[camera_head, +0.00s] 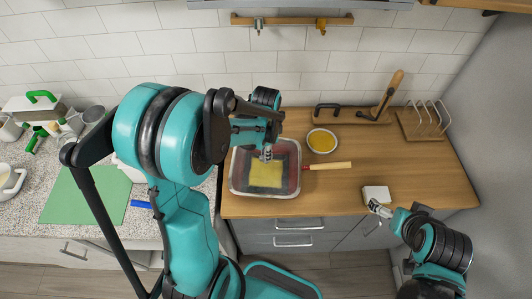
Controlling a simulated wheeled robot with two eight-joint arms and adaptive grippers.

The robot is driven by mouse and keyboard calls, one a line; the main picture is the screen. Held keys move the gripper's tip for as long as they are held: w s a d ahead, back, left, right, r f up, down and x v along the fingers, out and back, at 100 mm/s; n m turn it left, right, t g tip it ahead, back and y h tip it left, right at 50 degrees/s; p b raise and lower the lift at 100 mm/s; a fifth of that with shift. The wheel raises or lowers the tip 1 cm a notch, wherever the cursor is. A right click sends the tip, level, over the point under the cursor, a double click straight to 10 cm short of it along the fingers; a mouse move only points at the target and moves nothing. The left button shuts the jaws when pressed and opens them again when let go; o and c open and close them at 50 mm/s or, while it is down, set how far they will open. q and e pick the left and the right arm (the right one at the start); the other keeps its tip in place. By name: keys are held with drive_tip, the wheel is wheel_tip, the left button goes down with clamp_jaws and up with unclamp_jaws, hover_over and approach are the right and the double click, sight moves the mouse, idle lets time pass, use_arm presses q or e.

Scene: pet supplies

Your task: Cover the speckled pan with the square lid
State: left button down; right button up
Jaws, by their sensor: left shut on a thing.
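My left gripper (266,154) is shut on the top of the square lid (237,182), a clear pane with a pale rim. The lid is over the speckled pan (310,168), whose red and cream handle sticks out to the right. A yellow patch and a reddish area show through the lid. I cannot tell whether the lid rests on the pan or hangs just above it. My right gripper (378,208) is at the counter's front edge, by a small white block (376,194); its jaws are too small to read.
A bowl of yellow contents (321,140) stands on the wooden counter (335,197) behind the pan handle. A board with a black handle (345,115) and a rack (424,120) are at the back right. A green mat (85,194) lies on the left counter.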

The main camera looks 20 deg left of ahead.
idle(0.3)
use_arm(q)
drive_tip(key=c, duration=1.5)
unclamp_jaws()
wheel_tip(320, 180, up, 12)
drive_tip(key=s+d+f+n+t+b, duration=0.1)
drive_tip(key=s+f+n+t+b, duration=0.1)
drive_tip(key=s+f+b, duration=0.1)
drive_tip(key=s+d+f+n+t+b, duration=0.1)
drive_tip(key=s+f+n+t+b, duration=0.1)
drive_tip(key=f+b, duration=0.3)
drive_tip(key=s+d+f+n+t+b, duration=0.2)
drive_tip(key=s+f+n+b, duration=0.2)
drive_tip(key=s+b, duration=0.1)
drive_tip(key=shift+s+d+t+b, duration=0.1)
drive_tip(key=shift+t+b, duration=0.2)
drive_tip(key=shift+b, duration=0.05)
drive_tip(key=shift+s+d+f+n, duration=0.1)
drive_tip(key=shift+s+f+n, duration=0.1)
drive_tip(key=shift+f+n, duration=0.35)
